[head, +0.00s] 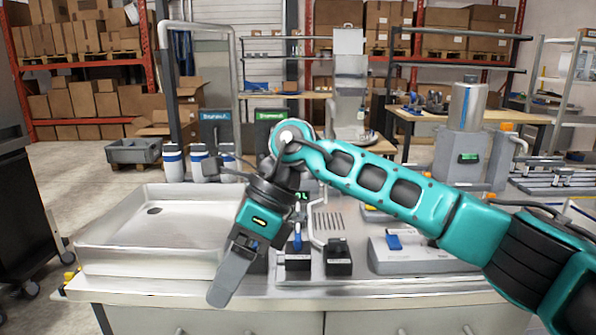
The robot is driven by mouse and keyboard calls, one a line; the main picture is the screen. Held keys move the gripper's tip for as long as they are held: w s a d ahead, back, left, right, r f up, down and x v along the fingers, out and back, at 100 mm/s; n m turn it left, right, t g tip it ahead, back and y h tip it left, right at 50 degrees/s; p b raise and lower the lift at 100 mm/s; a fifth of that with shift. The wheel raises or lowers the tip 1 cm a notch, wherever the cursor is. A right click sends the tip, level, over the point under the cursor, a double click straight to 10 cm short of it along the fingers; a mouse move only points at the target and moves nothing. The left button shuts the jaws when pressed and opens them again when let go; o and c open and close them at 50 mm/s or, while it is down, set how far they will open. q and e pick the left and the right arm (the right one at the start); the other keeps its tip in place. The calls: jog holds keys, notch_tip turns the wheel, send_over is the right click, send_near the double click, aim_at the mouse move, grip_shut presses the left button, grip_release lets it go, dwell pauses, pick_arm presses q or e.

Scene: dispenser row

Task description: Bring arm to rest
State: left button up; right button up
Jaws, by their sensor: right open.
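My right arm (395,190) is teal and black. It comes in from the lower right, reaches left across the bench, and bends down at the wrist. My right gripper (222,288) points down and slightly left, above the front of the bench. It is seen nearly side-on, with one finger largely covering the other. It is open, and nothing shows between its fingers. The gripper and wrist hide part of the bench and some items behind them. My left arm and gripper are out of the picture.
A steel bench (180,290) carries a shallow, empty-looking sink tray (150,230) at left. Small black holders (338,262) stand just right of the gripper. A grey box with a blue part (393,242) lies under my arm. A dispenser (466,110) stands at right.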

jog(key=s+a+r+m+g+y, duration=0.25)
jog(key=s+a+m+y, duration=0.45)
jog(key=y, duration=0.6)
jog(key=w+d+f+m+t+h+p, duration=0.1)
jog(key=w+d+f+m+t+h, duration=0.2)
jog(key=d+f+m+t, duration=0.65)
jog(key=w+d+f+m+t+h+p, duration=0.1)
jog(key=w+d+m+t+h, duration=0.45)
jog(key=m, duration=0.85)
jog(key=w+d+f+m+t, duration=0.1)
jog(key=d+f+m+t, duration=0.4)
jog(key=m+t, duration=0.55)
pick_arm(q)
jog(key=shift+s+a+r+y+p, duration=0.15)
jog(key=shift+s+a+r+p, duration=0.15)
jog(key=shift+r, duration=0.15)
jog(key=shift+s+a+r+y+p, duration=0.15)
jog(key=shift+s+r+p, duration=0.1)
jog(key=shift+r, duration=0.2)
pick_arm(e)
jog(key=s+d+f+m+g+h, duration=0.4)
jog(key=s+d+f, duration=0.3)
jog(key=f, duration=0.2)
jog(key=s+d+f+m+g+h, duration=0.4)
jog(key=s+d+f+m, duration=0.2)
jog(key=s+d+f, duration=0.1)
notch_tip(320, 180, down, 2)
jog(key=shift+s+f+m, duration=0.2)
jog(key=shift+s+m, duration=0.2)
jog(key=shift+s, duration=0.35)
